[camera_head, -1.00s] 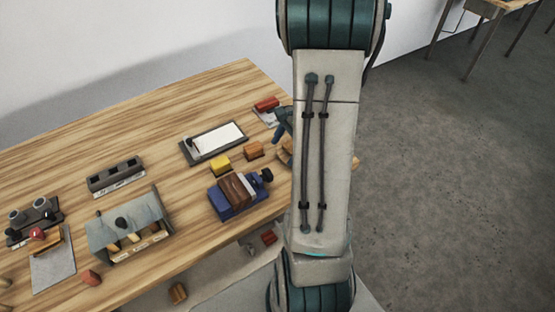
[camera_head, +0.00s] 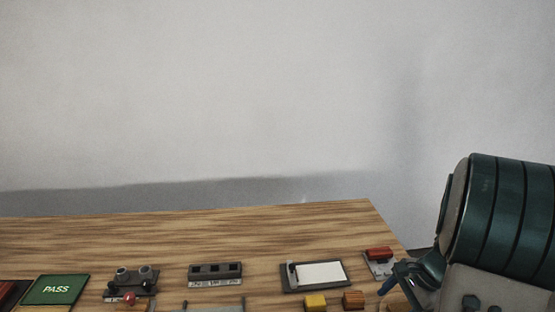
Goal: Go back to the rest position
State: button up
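My arm fills the lower right of the head view, with a large dark green joint. A small dark teal part beside it, over the right end of the table, looks like my gripper (camera_head: 399,280). It is small and partly cut off by the frame's bottom edge and my arm. I cannot tell whether it is open or shut, or whether it holds anything.
The wooden table (camera_head: 220,228) carries a green PASS plate (camera_head: 55,290), a dark slotted block (camera_head: 215,271), a white board in a dark frame (camera_head: 318,274), a yellow block (camera_head: 315,302), an orange block (camera_head: 353,300) and a red block (camera_head: 379,254). The table's back is clear.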

jog(key=s+a+r+n+t+h, duration=0.1)
jog(key=s+a+r+n+h, duration=0.1)
jog(key=s+a+r+n, duration=0.3)
jog(key=s+a+r+n+t+h, duration=0.1)
jog(key=s+a+r+n, duration=0.4)
jog(key=a+n, duration=0.6)
notch_tip(320, 180, up, 2)
jog(key=shift+s+r+h, duration=0.1)
jog(key=shift+s+h, duration=0.05)
jog(key=shift+h, duration=0.55)
